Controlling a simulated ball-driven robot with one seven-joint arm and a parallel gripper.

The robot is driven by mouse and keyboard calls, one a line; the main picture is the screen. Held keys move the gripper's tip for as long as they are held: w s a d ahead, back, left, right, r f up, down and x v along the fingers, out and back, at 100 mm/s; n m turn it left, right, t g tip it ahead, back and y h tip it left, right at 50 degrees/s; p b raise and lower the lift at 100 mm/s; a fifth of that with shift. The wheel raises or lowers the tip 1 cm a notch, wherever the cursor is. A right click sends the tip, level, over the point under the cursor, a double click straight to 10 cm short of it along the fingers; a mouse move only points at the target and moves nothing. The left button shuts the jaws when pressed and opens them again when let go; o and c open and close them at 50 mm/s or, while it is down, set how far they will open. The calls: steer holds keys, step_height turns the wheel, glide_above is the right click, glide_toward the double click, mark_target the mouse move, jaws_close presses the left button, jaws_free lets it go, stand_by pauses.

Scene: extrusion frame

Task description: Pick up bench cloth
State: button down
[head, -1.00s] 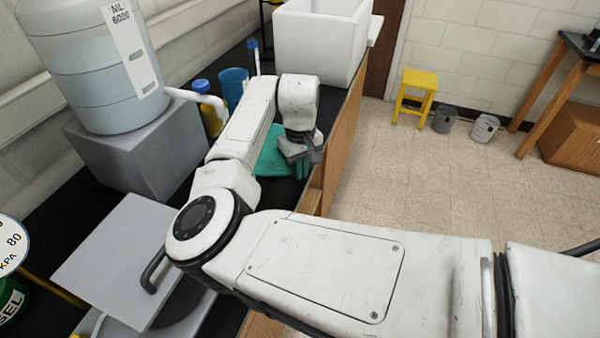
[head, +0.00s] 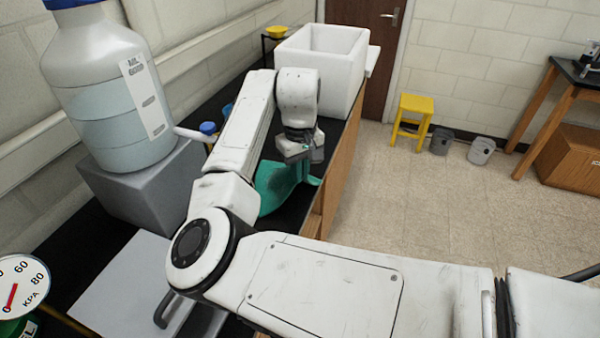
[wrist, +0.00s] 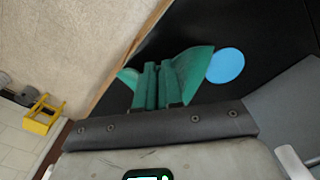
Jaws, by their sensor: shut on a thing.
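The bench cloth is green (head: 274,188) and shows in the head view below and left of my gripper, over the black bench top near its front edge. My gripper (head: 306,160) is shut on the cloth. In the wrist view the cloth (wrist: 196,68) spreads out on both sides of the fingers (wrist: 158,84), with a larger flap to the right. The cloth is bunched up at the grip. My arm hides part of it in the head view, and I cannot tell whether its lower edge touches the bench.
A white open-topped bin (head: 325,60) stands further along the bench. A large bottle (head: 105,90) on a grey block (head: 150,185) and a blue-capped bottle (head: 208,128) stand left of my arm. A yellow stool (head: 412,118) and two grey pails stand on the floor. A blue disc (wrist: 227,65) shows beside the cloth.

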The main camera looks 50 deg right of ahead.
step_height(320, 180, up, 18)
stand_by(0.5)
steer(key=shift+f, duration=0.15)
